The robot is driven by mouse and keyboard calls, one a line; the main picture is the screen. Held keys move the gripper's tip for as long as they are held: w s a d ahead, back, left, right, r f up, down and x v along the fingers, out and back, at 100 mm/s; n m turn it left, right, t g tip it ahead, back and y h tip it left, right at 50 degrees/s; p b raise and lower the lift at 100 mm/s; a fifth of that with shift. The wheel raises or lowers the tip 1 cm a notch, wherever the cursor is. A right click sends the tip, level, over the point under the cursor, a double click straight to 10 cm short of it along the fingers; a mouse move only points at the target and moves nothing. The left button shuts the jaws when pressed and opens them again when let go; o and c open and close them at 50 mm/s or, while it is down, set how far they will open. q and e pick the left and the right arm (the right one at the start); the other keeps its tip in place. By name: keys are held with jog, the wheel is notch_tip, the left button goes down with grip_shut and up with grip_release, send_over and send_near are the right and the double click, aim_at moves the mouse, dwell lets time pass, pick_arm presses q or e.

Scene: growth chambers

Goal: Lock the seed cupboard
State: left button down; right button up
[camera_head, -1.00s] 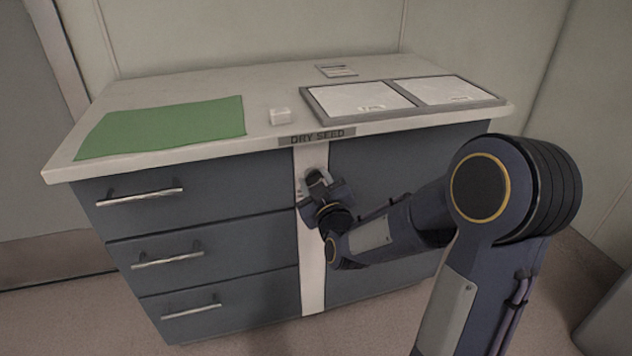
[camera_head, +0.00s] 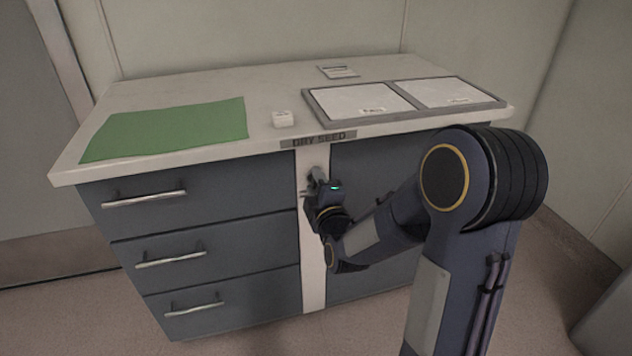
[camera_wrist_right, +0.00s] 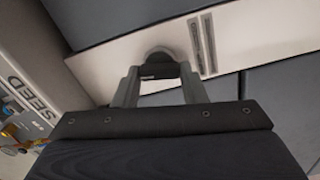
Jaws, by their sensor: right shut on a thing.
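The seed cupboard (camera_head: 395,160) is a dark blue-grey bench unit with a "DRY SEED" label (camera_head: 318,139) on its top edge. A pale upright strip (camera_head: 313,275) runs between its drawers and its right-hand door. My right gripper (camera_head: 316,183) is at the upper part of this strip, below the label. In the right wrist view, its two fingers (camera_wrist_right: 157,85) are closed around a small dark, rounded knob or key (camera_wrist_right: 158,62) on the strip. The fingers partly hide it, so I cannot tell its exact turn. My left gripper is not in view.
Three drawers with bar handles (camera_head: 144,199) are on the left, all shut. On the worktop (camera_head: 235,88) lie a green mat (camera_head: 165,130), a small white block (camera_head: 283,118), a grey-framed double tray (camera_head: 405,97) and a small card (camera_head: 338,71). Walls stand behind and right.

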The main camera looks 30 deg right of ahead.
jog(key=shift+f+n, duration=0.1)
jog(key=shift+n, duration=1.1)
jog(key=o, duration=1)
jog(key=p+v, duration=0.1)
jog(key=v, duration=0.7)
jog(key=shift+p, duration=0.35)
jog(key=shift+w, duration=0.1)
